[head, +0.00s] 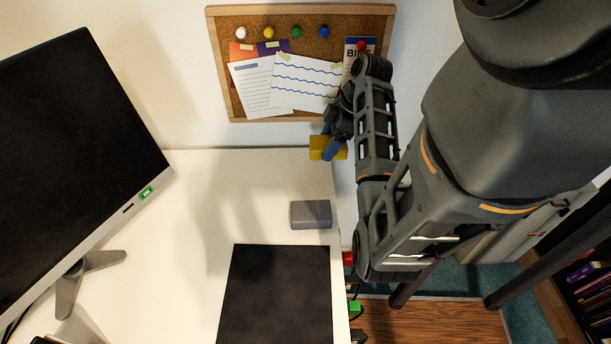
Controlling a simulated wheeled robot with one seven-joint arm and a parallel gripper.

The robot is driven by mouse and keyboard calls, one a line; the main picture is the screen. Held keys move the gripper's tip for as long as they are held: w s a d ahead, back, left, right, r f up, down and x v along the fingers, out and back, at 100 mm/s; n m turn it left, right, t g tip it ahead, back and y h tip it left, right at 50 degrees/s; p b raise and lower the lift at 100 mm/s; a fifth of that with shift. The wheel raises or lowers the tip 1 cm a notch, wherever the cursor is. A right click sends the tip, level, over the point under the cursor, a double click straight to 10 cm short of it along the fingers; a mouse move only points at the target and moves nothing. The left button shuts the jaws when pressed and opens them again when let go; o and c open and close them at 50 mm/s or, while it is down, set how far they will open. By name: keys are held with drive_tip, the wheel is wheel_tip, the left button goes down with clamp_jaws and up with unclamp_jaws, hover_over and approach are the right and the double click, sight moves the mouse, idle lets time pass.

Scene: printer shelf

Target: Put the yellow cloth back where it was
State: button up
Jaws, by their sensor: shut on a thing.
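The yellow cloth (321,149) shows as a small flat yellow patch at the back right corner of the white desk. My gripper (331,147) is at the cloth, with its blue fingertips against it, and is shut on it. My arm comes down from the upper right and hides part of the gripper and the cloth's right side. I cannot tell whether the cloth touches the desk top or is held just above it.
The white desk (190,215) bears a black monitor (70,170), a grey block (311,214) and a black mat (277,295). A corkboard (300,20) with papers and pins hangs behind. The desk's back middle is clear. Bookshelves stand at the lower right.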

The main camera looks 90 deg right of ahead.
sight(319, 147)
drive_tip(key=w+f, duration=0.1)
drive_tip(key=w+a+f, duration=0.1)
drive_tip(key=w, duration=0.1)
drive_tip(key=w+a+f+p, duration=0.1)
drive_tip(key=w, duration=0.1)
drive_tip(key=shift+w+a+f, duration=0.15)
drive_tip(key=shift+a, duration=0.1)
drive_tip(key=shift+f, duration=2.05)
drive_tip(key=o, duration=0.9)
drive_tip(key=shift+o, duration=0.2)
drive_tip(key=p+v, duration=0.1)
drive_tip(key=v, duration=1)
drive_tip(key=shift+w+r, duration=0.15)
drive_tip(key=shift+s+r+p, duration=0.3)
drive_tip(key=shift+r+p, duration=0.1)
drive_tip(key=shift+p, duration=0.1)
